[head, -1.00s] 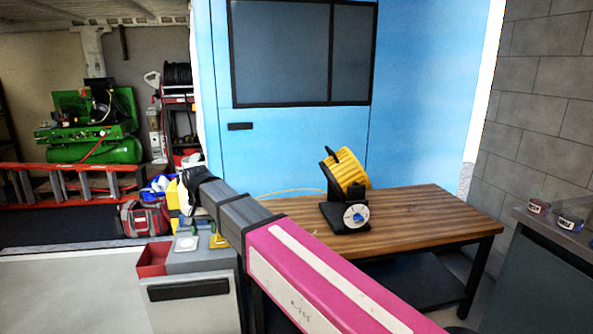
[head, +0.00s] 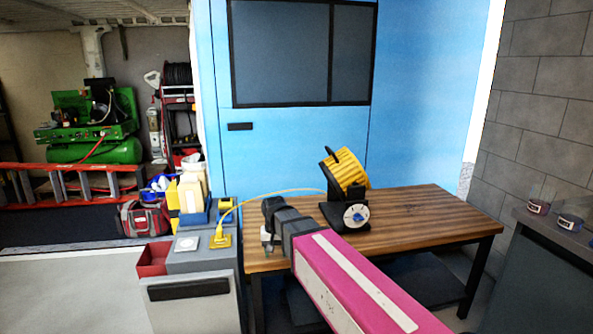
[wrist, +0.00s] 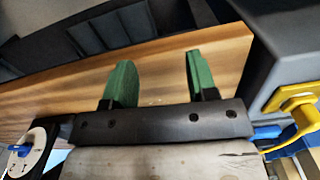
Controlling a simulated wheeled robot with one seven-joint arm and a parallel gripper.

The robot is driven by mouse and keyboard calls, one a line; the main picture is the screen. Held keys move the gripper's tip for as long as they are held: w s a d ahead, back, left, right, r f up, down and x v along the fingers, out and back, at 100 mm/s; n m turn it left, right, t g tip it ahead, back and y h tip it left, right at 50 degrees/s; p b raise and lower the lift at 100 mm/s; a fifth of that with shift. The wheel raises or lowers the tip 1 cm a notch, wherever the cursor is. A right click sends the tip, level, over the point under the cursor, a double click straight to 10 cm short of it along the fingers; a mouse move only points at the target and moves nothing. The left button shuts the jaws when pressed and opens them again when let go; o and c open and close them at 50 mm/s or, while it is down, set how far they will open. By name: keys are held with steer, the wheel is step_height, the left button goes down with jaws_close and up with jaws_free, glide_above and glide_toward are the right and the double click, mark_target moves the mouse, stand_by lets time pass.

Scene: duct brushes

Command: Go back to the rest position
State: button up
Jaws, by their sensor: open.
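My gripper (wrist: 160,78) shows in the wrist view with its two green fingers spread apart and nothing between them. The wooden table top (wrist: 225,50) shows behind the fingers. In the head view my magenta and dark grey arm reaches in from the lower right. Its wrist end is above the left part of the wooden table (head: 440,205); the fingers are too small to make out there. A yellow ribbed drum on a black stand (head: 345,170) with a white dial (head: 356,215) stands behind my arm. The dial shows at the lower left of the wrist view (wrist: 30,150).
A grey cabinet (head: 190,262) left of the table bears a yellow fitting (head: 220,240), a round white disc, a red bin (head: 153,258) and blue and yellow containers. A yellow line runs from the fitting towards the drum. A grey counter (head: 550,240) stands right. The table's right part is clear.

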steer(key=s+d+f, duration=0.2)
steer(key=d+f, duration=0.2)
steer(key=d, duration=0.4)
steer(key=s+d+f, duration=0.3)
steer(key=d, duration=0.6)
steer(key=s+d+f+m, duration=0.1)
steer(key=d+f, duration=0.3)
steer(key=d, duration=0.5)
steer(key=shift+s+d+f, duration=0.25)
steer(key=shift+s+f, duration=0.1)
steer(key=shift+s, duration=0.5)
steer(key=shift+o, duration=0.3)
